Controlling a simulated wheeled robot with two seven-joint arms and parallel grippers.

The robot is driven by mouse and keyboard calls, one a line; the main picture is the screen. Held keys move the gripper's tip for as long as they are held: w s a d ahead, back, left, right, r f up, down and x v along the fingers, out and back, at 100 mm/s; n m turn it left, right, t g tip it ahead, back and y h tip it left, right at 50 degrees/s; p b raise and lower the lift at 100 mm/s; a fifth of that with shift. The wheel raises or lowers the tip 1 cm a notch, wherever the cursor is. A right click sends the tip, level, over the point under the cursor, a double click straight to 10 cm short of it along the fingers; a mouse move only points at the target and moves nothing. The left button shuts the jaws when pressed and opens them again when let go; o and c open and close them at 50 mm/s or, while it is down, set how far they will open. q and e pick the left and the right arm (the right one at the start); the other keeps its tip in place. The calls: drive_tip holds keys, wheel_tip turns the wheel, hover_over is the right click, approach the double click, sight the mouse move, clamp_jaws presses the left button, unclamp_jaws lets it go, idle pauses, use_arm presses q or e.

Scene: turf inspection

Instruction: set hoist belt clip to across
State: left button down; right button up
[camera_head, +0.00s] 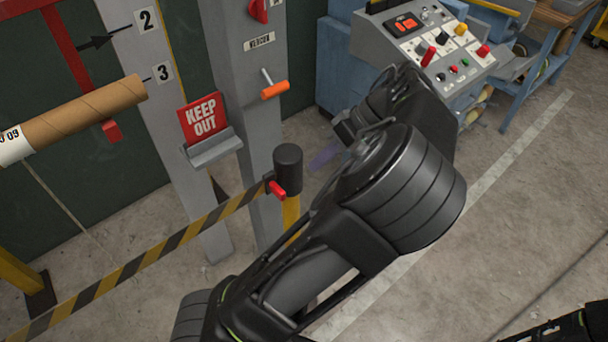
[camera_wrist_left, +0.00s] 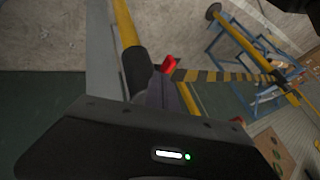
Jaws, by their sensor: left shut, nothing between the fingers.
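The hoist belt clip is a small red piece (camera_head: 277,190) on the side of a black post head (camera_head: 288,170). A yellow-and-black striped belt (camera_head: 150,258) runs from it down to the left. In the left wrist view the red clip (camera_wrist_left: 168,64) stands out beside the black post head (camera_wrist_left: 136,70). My left gripper (camera_head: 322,160) is mostly hidden behind its own wrist, right of the post head. Its closed, empty fingers (camera_wrist_left: 172,98) show in the wrist view close to the clip; I cannot tell whether they touch. My right gripper is out of view.
A red KEEP OUT sign (camera_head: 202,122) and an orange-handled lever (camera_head: 274,90) are on grey uprights behind the post. A cardboard tube (camera_head: 85,122) is at the left. A control console (camera_head: 420,40) stands at the back right.

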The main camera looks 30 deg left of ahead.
sight(292, 184)
use_arm(q)
drive_tip(key=b+x, duration=0.2)
drive_tip(key=x, duration=0.8)
drive_tip(key=shift+b, duration=0.3)
drive_tip(key=shift+a, duration=0.1)
